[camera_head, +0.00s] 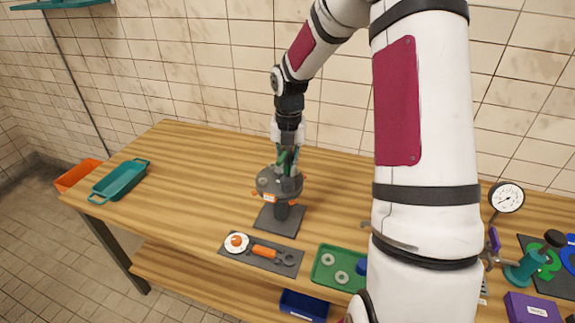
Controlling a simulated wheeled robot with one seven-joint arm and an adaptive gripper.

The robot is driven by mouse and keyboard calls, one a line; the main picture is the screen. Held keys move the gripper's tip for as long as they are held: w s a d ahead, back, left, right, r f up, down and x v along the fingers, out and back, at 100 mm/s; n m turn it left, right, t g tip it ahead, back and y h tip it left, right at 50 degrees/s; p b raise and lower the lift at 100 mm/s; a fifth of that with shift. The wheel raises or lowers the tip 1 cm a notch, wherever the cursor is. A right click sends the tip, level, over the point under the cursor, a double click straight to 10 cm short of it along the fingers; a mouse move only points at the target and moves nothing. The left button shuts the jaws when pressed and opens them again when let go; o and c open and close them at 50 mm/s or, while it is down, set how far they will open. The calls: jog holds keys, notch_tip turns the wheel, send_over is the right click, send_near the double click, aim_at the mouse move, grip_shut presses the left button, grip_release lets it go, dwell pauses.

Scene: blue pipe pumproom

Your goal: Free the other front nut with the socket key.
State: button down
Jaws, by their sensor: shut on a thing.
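A dark grey round flange (266,184) stands on a short post over a square base plate (270,222) in the middle of the wooden table. My gripper (287,148) points down over the flange and is shut on a green tool, likely the socket key (281,160). The key's lower end is at or just above the flange top. I cannot tell whether it sits on a nut. The far side of the flange is partly hidden.
A dark mat (287,269) in front holds a white dish (230,248) with an orange piece and an orange-handled wrench (268,252). A green tray (326,285) holds grey rings. A teal tray (121,181) is at left. My arm hides the table's right middle.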

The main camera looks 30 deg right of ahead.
aim_at(287, 148)
jog(key=shift+r, duration=0.2)
jog(key=shift+r, duration=1.65)
